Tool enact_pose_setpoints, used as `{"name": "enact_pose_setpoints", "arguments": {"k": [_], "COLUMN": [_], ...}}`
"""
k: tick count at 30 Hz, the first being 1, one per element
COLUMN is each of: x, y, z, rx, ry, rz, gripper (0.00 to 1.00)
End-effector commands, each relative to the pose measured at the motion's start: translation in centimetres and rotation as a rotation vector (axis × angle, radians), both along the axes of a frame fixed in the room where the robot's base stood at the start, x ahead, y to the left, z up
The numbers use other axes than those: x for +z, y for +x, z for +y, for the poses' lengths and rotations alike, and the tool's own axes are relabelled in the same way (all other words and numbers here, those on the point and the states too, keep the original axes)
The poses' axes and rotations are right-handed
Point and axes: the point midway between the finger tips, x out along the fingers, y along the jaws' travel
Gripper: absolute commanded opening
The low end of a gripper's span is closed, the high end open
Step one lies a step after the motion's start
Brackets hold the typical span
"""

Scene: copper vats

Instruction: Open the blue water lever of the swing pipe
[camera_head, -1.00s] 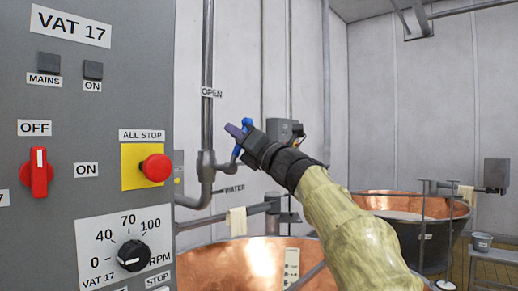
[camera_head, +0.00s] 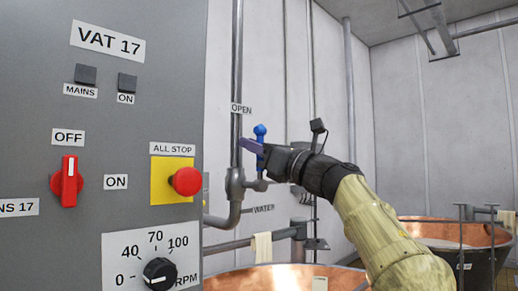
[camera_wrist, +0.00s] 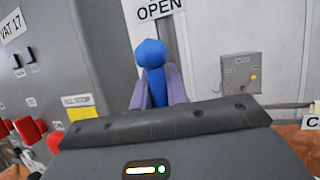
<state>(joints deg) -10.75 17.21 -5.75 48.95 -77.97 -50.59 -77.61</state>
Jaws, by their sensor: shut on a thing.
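The blue water lever (camera_head: 260,131) stands nearly upright on the grey pipe joint, its rounded end upward. My gripper (camera_head: 254,147) comes from the right and its purple fingers are shut on the lever's shaft. In the wrist view the blue lever (camera_wrist: 151,54) rises between the two purple fingers, its knob above them, just below and left of the "OPEN" label (camera_wrist: 159,9). The label also shows above the lever in the head view (camera_head: 241,108). A "WATER" label (camera_head: 263,209) sits lower, beside the pipe. The lever's lower end is partly hidden by my gripper.
The grey VAT 17 panel (camera_head: 150,90) with a red stop button (camera_head: 187,181) stands close on the left. A vertical grey pipe (camera_head: 237,60) runs behind the lever. Copper vats (camera_head: 405,232) stand below and right. The wall behind is mostly bare.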

Motion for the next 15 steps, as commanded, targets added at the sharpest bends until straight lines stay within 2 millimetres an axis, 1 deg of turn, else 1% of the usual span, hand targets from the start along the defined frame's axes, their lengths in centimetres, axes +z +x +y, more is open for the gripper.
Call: {"name": "enact_pose_setpoints", "arguments": {"k": [1, 9, 10, 12, 13, 15], "x": [-0.41, -0.45, -0.45, -0.42, -0.39, -0.31], "y": [0.13, 0.19, 0.19, 0.19, 0.18, 0.13], "z": [0.14, 0.02, 0.02, 0.01, 0.0, -0.01], "rx": [0.002, 0.001, 0.0, 0.0, 0.0, 0.0], "ry": [-0.008, -0.01, -0.01, -0.009, -0.008, -0.008], "rz": [0.001, 0.002, 0.002, 0.002, 0.002, 0.001], "gripper": [0.0, 0.0, 0.19, 0.33, 0.37, 0.37]}}
